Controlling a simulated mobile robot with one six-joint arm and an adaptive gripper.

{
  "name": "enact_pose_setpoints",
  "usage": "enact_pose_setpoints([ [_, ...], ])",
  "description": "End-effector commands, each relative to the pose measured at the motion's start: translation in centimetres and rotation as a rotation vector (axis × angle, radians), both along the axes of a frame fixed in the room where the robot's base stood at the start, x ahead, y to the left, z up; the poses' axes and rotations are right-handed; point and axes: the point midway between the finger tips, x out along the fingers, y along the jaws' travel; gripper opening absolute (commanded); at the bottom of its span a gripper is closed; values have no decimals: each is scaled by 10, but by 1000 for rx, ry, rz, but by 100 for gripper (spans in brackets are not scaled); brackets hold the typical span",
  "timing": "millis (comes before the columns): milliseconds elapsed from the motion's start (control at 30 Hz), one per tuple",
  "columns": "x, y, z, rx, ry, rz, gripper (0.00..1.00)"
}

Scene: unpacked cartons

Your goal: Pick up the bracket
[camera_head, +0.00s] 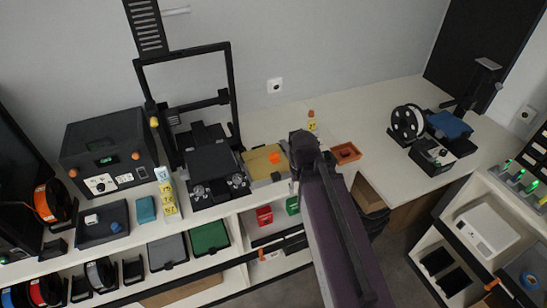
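I cannot single out the bracket for certain. A small orange piece (274,157) lies on a tan plate (258,165) beside the black 3D printer; its shape is too small to tell whether it is a bracket. My dark purple arm reaches up from the bottom of the view, and its dark joint stands just right of the tan plate. I cannot make out my gripper's fingers, and the arm hides part of the bench behind it.
An orange-brown tray (345,153) and a small orange-capped bottle (311,121) stand on the bench right of my arm. The black printer (208,168) stands left. Black and white spools (407,123) are at right. Bare benchtop (372,110) lies between tray and spools.

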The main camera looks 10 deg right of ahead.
Motion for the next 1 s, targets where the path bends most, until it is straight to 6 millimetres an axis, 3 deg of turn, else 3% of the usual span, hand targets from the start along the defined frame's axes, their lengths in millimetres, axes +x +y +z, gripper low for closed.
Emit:
enact_pose_setpoints([
  [200, 0, 0, 29, 0, 0, 0, 60],
  [400, 0, 0, 46, 0, 0, -1, 60],
  [1000, 0, 0, 46, 0, 0, -1, 60],
])
